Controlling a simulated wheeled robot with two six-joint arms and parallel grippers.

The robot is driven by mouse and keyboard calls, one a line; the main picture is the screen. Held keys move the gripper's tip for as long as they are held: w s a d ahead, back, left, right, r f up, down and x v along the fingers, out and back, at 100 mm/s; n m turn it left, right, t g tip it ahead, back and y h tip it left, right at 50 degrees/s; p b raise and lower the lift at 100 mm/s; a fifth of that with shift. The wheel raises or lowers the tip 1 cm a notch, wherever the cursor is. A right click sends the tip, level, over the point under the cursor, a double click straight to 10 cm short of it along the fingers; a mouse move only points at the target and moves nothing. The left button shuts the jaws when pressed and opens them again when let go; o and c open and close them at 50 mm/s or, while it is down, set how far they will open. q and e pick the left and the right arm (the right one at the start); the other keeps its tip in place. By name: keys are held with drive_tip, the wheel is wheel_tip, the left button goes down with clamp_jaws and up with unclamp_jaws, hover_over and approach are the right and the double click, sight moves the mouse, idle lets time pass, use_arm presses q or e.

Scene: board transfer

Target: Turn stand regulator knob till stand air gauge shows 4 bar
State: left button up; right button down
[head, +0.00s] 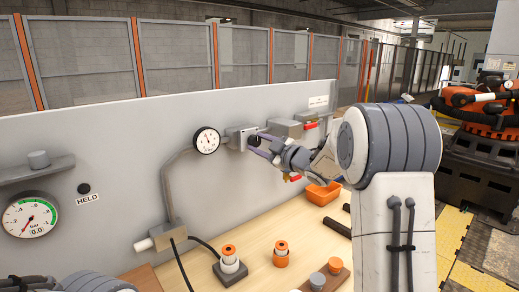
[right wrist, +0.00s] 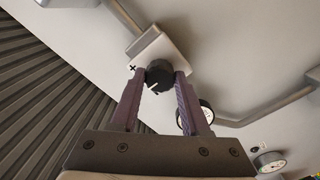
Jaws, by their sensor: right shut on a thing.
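The regulator (head: 240,137) is a pale block on the grey upright panel, fed by a pipe. Its black knob (right wrist: 158,76) carries a white pointer line and sits between the two purple fingers of my right gripper (right wrist: 159,80). In the head view my right gripper (head: 256,145) reaches the knob from the right and is shut on it; the fingers partly hide the knob. The round white air gauge (head: 206,140) is on the pipe just left of the regulator; it shows partly behind a finger in the right wrist view (right wrist: 207,112). Its needle is too small to read surely. My left gripper is out of view.
A larger gauge (head: 31,217) reading 0.0 bar and a black round part (head: 84,188) marked HELD are at the left. Orange-and-white parts (head: 230,258) stand on the wooden bench, with an orange bin (head: 322,193) farther right. Other fittings (head: 285,128) sit right of the regulator.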

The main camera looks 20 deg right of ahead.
idle(0.4)
drive_tip(key=shift+c, duration=1.9)
unclamp_jaws()
drive_tip(key=b+v, duration=0.2)
drive_tip(key=v, duration=0.8)
drive_tip(key=shift+s, duration=0.25)
drive_tip(key=shift+d, duration=0.1)
